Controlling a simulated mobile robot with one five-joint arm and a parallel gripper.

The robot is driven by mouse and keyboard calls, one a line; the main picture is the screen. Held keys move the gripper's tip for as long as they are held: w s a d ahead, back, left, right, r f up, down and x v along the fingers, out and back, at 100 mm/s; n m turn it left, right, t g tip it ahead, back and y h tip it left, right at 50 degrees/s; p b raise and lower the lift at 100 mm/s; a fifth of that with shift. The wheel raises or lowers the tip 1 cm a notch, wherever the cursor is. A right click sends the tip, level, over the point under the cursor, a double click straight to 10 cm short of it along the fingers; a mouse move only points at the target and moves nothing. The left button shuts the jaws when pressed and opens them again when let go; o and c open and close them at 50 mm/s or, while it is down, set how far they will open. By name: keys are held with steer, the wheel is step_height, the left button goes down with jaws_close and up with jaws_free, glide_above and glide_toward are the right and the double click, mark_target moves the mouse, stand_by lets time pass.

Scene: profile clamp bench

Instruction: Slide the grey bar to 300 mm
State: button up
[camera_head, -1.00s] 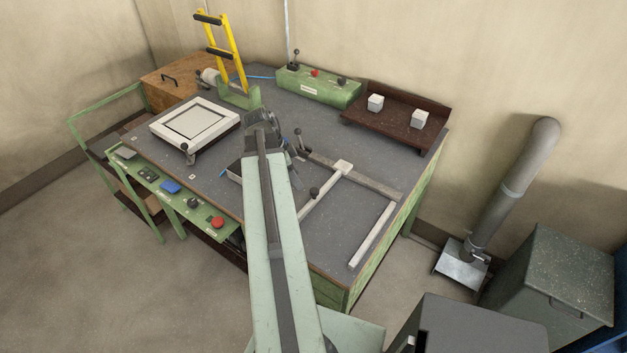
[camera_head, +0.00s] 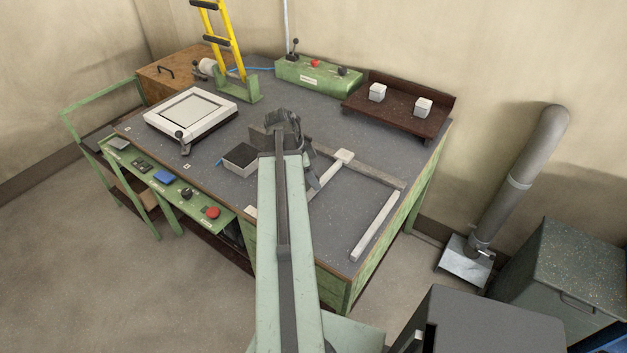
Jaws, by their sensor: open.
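A light grey bar (camera_head: 374,227) lies on the right part of the dark bench top, near its right edge. A darker grey rail (camera_head: 376,173) runs along its far end, with a pale block (camera_head: 343,156) on it. Another pale bar (camera_head: 326,176) runs from that block towards me and is partly hidden by my arm. I cannot tell for certain which strip is the bar to slide, and no scale reading is legible. My gripper (camera_head: 281,126) is open above the bench, left of the rail and apart from the bars. My own arm hides most of its fingers.
A dark open box (camera_head: 241,158) sits just left of my arm. A white framed plate (camera_head: 191,112), a yellow-railed fixture (camera_head: 222,40), a green control box (camera_head: 318,73) and a brown shelf (camera_head: 398,112) with two pale blocks surround the work area. The bench between the bars is clear.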

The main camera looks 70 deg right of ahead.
steer(key=shift+r, duration=0.1)
jaws_close()
stand_by(1.2)
